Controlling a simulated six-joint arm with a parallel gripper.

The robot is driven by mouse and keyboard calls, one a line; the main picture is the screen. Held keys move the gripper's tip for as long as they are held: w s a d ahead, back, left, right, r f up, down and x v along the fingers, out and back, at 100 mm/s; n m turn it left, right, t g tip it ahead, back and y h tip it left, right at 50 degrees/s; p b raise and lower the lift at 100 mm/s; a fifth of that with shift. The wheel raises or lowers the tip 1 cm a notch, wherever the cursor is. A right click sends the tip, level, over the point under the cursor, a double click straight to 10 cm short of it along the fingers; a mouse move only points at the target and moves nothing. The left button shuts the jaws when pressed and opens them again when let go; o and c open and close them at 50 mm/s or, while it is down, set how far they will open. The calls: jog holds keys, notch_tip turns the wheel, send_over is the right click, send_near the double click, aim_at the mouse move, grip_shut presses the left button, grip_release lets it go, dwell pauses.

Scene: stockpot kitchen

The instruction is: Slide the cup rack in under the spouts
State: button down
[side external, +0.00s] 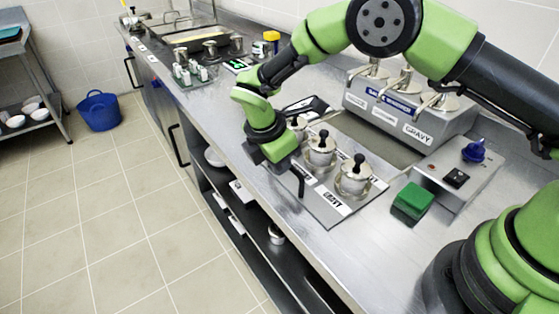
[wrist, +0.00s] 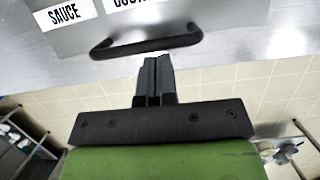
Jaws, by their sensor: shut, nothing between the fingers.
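The cup rack (side external: 325,212) is a flat grey metal tray with white labels, one reading GRAVY. Lidded steel cups with black knobs stand on it, one at the near end (side external: 354,178) and one beside it (side external: 320,150). The grey dispenser (side external: 395,122) with several spouts stands behind the rack. In the wrist view the rack's edge (wrist: 85,38) carries a SAUCE label and a black bar handle (wrist: 145,42). My gripper (wrist: 156,62) is shut and empty, its fingertips close to the handle's outer side; I cannot tell whether they touch.
A green block (side external: 412,202) and a control box with a blue knob (side external: 474,151) stand right of the rack. The counter's front edge drops to open shelves (side external: 240,190).

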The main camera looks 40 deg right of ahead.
jog(key=d, duration=1.8)
jog(key=shift+d, duration=0.4)
jog(key=a, duration=0.2)
jog(key=a+r, duration=0.1)
jog(key=a, duration=0.1)
jog(key=shift+a, duration=0.2)
jog(key=v, duration=0.9)
notch_tip(320, 180, up, 8)
jog(key=m+t+y, duration=0.1)
jog(key=m, duration=0.4)
send_over(333, 142)
jog(key=s+a, duration=0.3)
jog(key=s, duration=0.1)
jog(key=s+a+r+m+t+y, duration=0.1)
jog(key=s+r+m+t+y, duration=0.1)
jog(key=s+m, duration=0.6)
jog(key=s+a+r+m+t+y, duration=0.2)
jog(key=s+r+m+t, duration=0.2)
jog(key=s+m, duration=0.5)
jog(key=shift+s+r, duration=0.95)
jog(key=shift+s, duration=0.2)
